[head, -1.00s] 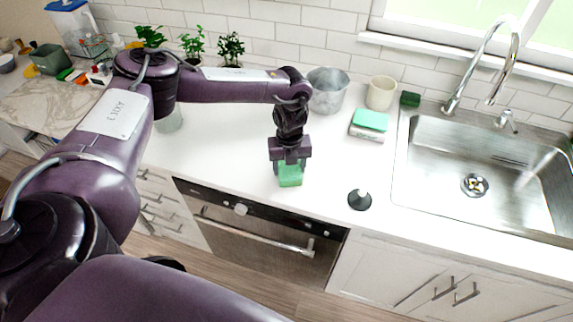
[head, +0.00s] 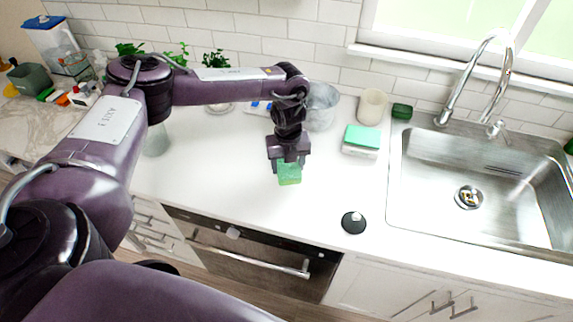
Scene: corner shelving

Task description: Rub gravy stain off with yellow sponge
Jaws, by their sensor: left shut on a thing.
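My left gripper (head: 289,165) is shut on a small green block (head: 289,174), which looks like a sponge, with a paler lower part. It is over the white counter (head: 225,175), in front of the metal bucket; I cannot tell whether the block touches the counter. I cannot make out a yellow sponge or a gravy stain; the held block and my arm hide part of the counter. A second green-topped sponge-like block (head: 362,138) with a pale base lies to the right. My right gripper is not in view.
A metal bucket (head: 321,108) and a cream cup (head: 372,107) stand behind. A dark green block (head: 401,111) sits by the sink (head: 475,165) and its tall faucet (head: 465,80). A black stopper-like disc (head: 353,223) lies near the front edge.

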